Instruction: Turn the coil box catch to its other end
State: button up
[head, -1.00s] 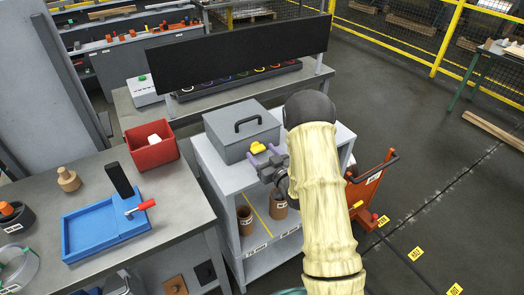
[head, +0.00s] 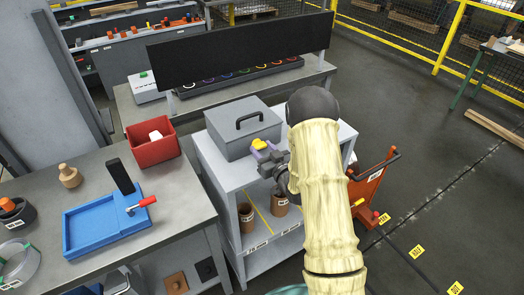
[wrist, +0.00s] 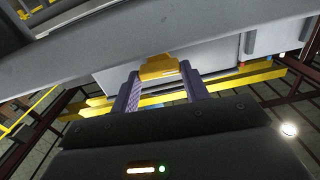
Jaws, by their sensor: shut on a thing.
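The coil box (head: 240,127) is a grey box with a black handle on its lid, standing on the grey shelf cart. Its yellow catch (head: 259,144) is on the front side, and it also shows in the wrist view (wrist: 159,67). My gripper (head: 266,156) is at the box front, with its purple fingers (wrist: 158,82) on either side of the catch. The fingers are shut on the catch. My wrist and arm hide the right part of the cart top.
The grey cart (head: 227,176) holds brown cups (head: 246,217) on its lower shelf. A red bin (head: 153,144) and a blue tray (head: 92,229) stand on the left bench. An orange hand truck (head: 367,186) stands right of the cart.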

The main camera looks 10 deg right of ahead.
jog(key=shift+d+f+m+b, duration=0.1)
jog(key=shift+m+b, duration=1.2)
jog(key=shift+m, duration=1.4)
jog(key=o, duration=1)
jog(key=shift+s+d, duration=0.1)
jog(key=shift+s, duration=0.05)
